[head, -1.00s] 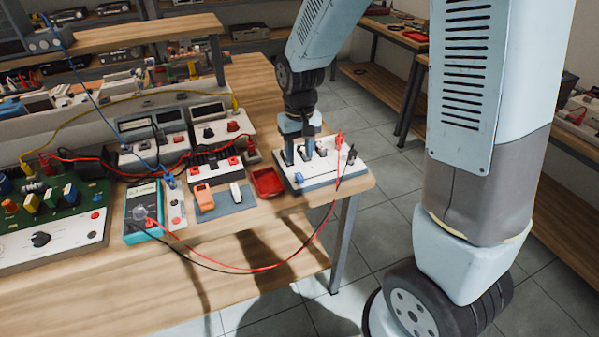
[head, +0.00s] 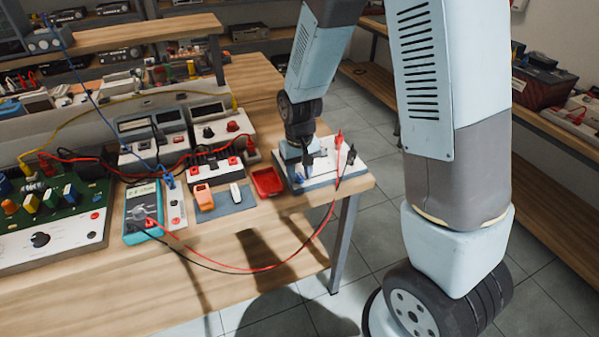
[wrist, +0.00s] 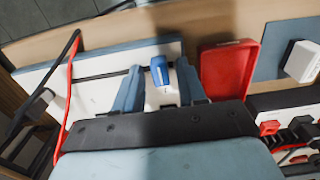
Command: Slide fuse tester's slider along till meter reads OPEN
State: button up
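The fuse tester (head: 345,172) is a flat white box with a blue-grey edge at the table's right corner. Its blue slider knob (wrist: 159,71) shows in the wrist view, near the end by the red tray. My gripper (wrist: 160,78) has one finger on each side of the knob, with narrow gaps visible, so it looks open around it. In the head view my gripper (head: 304,178) is low over the tester's left part and hides much of it. The teal meter (head: 143,208) lies to the left; its display is lit but too small to read surely.
A red tray (head: 267,182) stands just left of the tester, and beside it a blue-grey mat (head: 238,207) holds an orange and a white part. The table edge is close in front.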

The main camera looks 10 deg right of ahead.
grip_shut()
dwell(0.6)
